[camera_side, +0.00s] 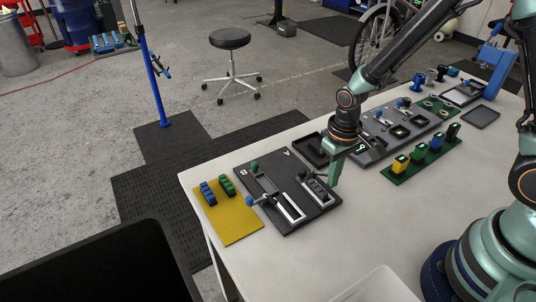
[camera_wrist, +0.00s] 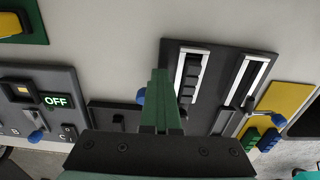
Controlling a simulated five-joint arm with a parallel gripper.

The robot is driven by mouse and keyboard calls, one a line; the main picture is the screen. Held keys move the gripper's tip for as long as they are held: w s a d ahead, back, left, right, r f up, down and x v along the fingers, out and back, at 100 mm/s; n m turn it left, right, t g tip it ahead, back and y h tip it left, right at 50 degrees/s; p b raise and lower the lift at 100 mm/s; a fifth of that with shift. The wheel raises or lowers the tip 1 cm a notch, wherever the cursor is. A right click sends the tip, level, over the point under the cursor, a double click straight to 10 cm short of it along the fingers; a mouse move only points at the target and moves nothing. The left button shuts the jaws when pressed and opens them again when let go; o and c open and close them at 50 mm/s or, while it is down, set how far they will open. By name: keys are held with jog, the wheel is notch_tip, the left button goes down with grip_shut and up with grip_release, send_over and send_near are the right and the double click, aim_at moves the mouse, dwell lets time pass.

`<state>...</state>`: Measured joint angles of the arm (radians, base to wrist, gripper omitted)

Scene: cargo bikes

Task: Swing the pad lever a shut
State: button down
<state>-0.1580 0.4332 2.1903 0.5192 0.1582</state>
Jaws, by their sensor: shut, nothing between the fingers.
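The dark lever board (camera_side: 270,208) lies near the table's left end, marked A and B; it also shows in the wrist view (camera_wrist: 207,62). The right-hand fixture, by the A, has a dark ribbed pad (camera_wrist: 190,80) between pale rails. In the wrist view a blue knob (camera_wrist: 141,96) shows beside my fingers and is partly hidden by them; I cannot tell how its lever is angled. The other fixture's lever has a blue knob (camera_side: 250,200) sticking out to the left. My gripper (camera_side: 333,182) is shut and empty, pointing down at the board's right edge; its green fingers (camera_wrist: 161,73) show in the wrist view.
A yellow mat (camera_side: 232,222) with blue and green ribbed blocks lies left of the board. A dark tray (camera_side: 308,150) and a grey switch panel (camera_side: 375,151) stand behind my gripper. A green strip (camera_side: 396,176) with coloured blocks is to the right.

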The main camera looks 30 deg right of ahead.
aim_at(328, 200)
jog(key=shift+s+a, duration=0.2)
jog(key=shift+a, duration=0.15)
jog(key=shift+s+a, duration=0.3)
jog(key=shift+a, duration=0.1)
jog(key=shift+s+a, duration=0.1)
dwell(0.3)
jog(key=shift+s+a, duration=0.2)
jog(key=shift+a, duration=0.15)
jog(key=shift+s+a, duration=0.15)
jog(key=shift+s, duration=0.05)
jog(key=shift+s+a, duration=0.1)
jog(key=shift+a, duration=0.05)
